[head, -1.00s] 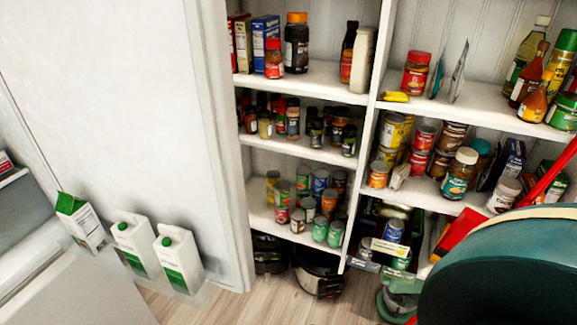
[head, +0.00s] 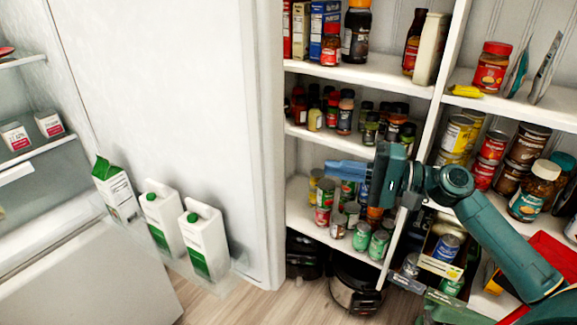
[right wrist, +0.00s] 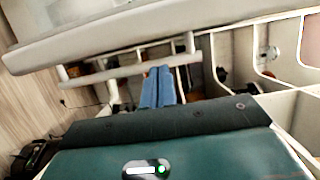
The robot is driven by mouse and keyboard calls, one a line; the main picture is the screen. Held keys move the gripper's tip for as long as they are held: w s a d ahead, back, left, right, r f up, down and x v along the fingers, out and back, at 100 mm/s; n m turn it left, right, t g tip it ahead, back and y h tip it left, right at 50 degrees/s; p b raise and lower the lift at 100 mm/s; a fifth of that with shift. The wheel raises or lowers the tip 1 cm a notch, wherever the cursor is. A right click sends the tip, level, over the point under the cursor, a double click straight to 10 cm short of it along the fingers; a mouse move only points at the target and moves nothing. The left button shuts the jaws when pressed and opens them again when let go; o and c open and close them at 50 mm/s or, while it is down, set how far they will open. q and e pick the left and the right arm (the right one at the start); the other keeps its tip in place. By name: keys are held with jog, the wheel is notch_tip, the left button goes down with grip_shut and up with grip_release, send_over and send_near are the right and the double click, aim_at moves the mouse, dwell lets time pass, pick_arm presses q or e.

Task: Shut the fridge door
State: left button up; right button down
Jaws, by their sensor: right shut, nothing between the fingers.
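The white fridge door (head: 165,95) stands open in the head view, its inner side toward me. A clear rack (head: 190,268) low on it holds a green-topped carton (head: 115,187) and two white jugs (head: 162,222) (head: 204,240). The fridge interior (head: 45,180) shows at the left. My right gripper (head: 330,168) points left, with its blue fingers together and empty, to the right of the door's edge and in front of the shelving. The fingers also show in the right wrist view (right wrist: 157,88). My left gripper is out of view.
White corner shelving (head: 360,75) with jars and cans stands behind and right of the door. Dark pots (head: 352,290) stand below it. Bare wood floor (head: 225,308) shows below the door.

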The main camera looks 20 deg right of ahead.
jog(key=p+x, duration=0.3)
jog(key=x, duration=0.6)
jog(key=shift+w+a, duration=0.2)
jog(key=shift+a, duration=0.15)
jog(key=shift+s+a, duration=0.1)
